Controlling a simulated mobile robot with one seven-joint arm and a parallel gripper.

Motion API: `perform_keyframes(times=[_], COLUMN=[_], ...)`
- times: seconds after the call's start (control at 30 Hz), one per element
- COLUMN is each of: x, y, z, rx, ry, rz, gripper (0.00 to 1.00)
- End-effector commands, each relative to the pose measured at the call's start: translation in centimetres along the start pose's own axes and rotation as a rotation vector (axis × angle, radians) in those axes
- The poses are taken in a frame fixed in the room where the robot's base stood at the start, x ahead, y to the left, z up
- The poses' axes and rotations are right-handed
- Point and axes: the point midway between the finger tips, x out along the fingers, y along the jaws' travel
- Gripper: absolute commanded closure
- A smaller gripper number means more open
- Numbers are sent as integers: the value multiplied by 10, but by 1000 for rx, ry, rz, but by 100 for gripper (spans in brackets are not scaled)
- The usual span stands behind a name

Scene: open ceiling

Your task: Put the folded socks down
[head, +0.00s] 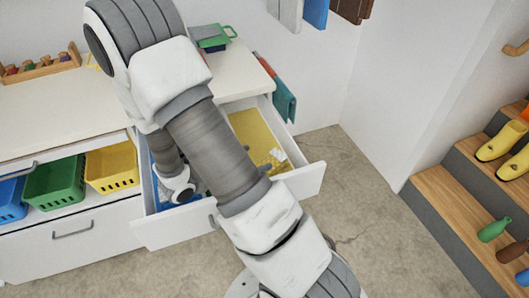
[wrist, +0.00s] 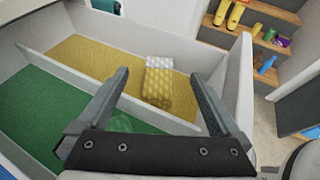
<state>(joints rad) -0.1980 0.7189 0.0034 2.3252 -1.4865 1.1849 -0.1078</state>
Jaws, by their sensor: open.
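The folded socks (wrist: 158,82), a small block with a white top and yellow patterned side, lie in the yellow-lined compartment (wrist: 95,57) of an open drawer, against or near the divider. In the head view the socks (head: 277,156) show as a pale patch on the yellow lining. My gripper (wrist: 159,75) is open, with its fingers on either side of the socks in the wrist picture and nothing visibly held. Whether the fingers touch them I cannot tell. In the head view my arm hides the gripper and the drawer's middle.
The white drawer (head: 313,181) also has a green-lined compartment (wrist: 40,115) and a blue area (head: 163,192). Green (head: 56,181) and yellow (head: 112,167) baskets stand on the left. A teal cloth (head: 284,100) hangs at the cabinet's side. Wooden steps (head: 445,200) with shoes rise at right.

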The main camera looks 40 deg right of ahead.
Motion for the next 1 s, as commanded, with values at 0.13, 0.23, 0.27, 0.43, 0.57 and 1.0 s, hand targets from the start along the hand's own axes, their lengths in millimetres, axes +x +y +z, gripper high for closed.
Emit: perform_keyframes(times=[0.13,0.23,0.27,0.43,0.57,1.0], x=[-12,-16,-18,-30,-45,-120], y=[0,-3,-4,-20,-39,-90], z=[2,8,11,40,63,108], rx=[6,38,56,240,434,1119], ry=[0,9,14,72,148,535], rz=[-1,-17,-25,-115,-206,-469], gripper=[0,0,0,0,0,0])
